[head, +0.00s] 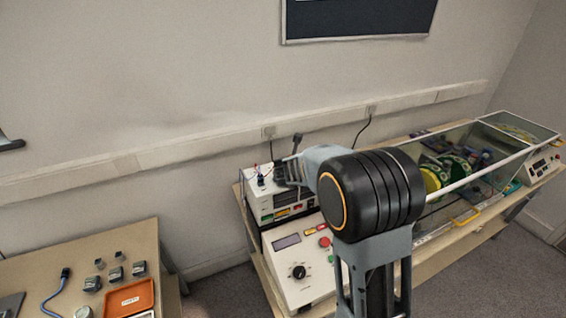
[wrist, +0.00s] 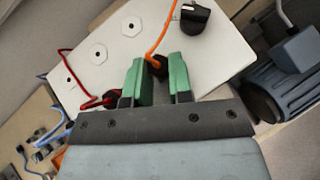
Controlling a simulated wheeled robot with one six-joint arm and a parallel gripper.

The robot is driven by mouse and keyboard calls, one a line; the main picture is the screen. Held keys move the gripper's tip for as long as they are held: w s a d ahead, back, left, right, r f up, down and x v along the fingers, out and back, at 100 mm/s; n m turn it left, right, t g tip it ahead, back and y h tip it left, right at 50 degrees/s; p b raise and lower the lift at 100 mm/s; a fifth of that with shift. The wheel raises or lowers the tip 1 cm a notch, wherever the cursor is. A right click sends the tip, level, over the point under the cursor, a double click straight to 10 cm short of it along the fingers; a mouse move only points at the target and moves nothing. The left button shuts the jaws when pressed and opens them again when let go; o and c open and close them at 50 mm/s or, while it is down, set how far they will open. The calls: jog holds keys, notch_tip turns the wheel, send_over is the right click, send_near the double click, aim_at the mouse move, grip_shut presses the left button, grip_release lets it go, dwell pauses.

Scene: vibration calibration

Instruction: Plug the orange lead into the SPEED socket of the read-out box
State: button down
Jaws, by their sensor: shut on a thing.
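The lead runs up from between the fingers. The plug is over or against the white panel of the read-out box (wrist: 120,58); I cannot tell whether it is in a socket. Several octagonal sockets (wrist: 98,53) show on the panel, with no readable labels. In the head view, my gripper (head: 284,173) is at the top of the white read-out box (head: 262,206); my arm hides part of it.
A red lead (wrist: 84,98) runs to a plug left of my fingers. A black knob (wrist: 195,17) is on the panel. A blue motor (wrist: 288,85) lies to the right. A control console (head: 290,285) stands before the box. A side table holds an orange tray (head: 143,290).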

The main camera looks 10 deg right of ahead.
jog(key=shift+r, duration=0.15)
jog(key=c, duration=0.9)
grip_release()
jog(key=shift+c, duration=0.2)
jog(key=shift+v, duration=2.4)
jog(key=shift+s+a, duration=0.1)
jog(key=shift+s, duration=0.05)
